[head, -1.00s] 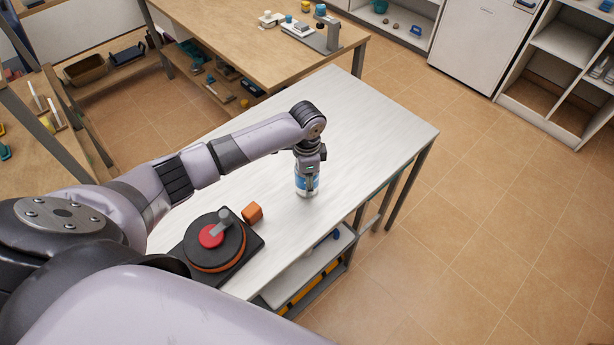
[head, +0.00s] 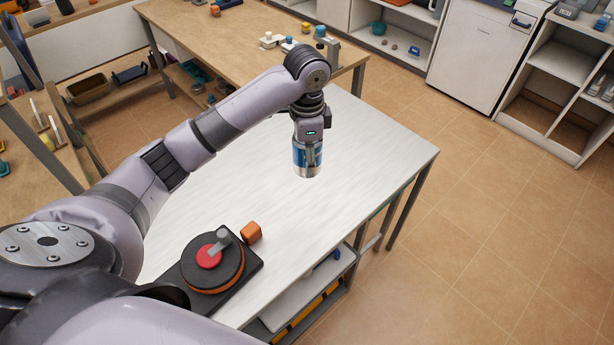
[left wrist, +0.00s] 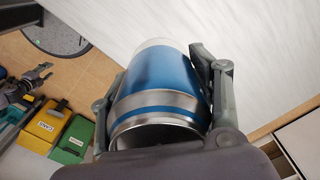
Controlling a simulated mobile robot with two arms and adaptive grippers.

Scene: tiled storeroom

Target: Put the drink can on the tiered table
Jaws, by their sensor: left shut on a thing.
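The drink can (head: 307,160) is blue and silver. My left gripper (head: 309,150) is shut on it and holds it upright above the white-topped table (head: 350,130), which has shelves beneath. In the left wrist view the can (left wrist: 160,85) fills the middle between the two fingers (left wrist: 163,95), with the pale table top behind it. Which table is the tiered one is not plain, as a wooden table (head: 230,30) behind also has a lower shelf. What looks like my right gripper (left wrist: 38,78) shows small at the left wrist view's edge; its jaws are unclear.
A black turntable-like device (head: 212,262) with a red centre and an orange block (head: 251,232) stand at the table's near end. The table's middle and far right are clear. A yellow bin (left wrist: 47,124) and a green bin (left wrist: 73,140) are low down.

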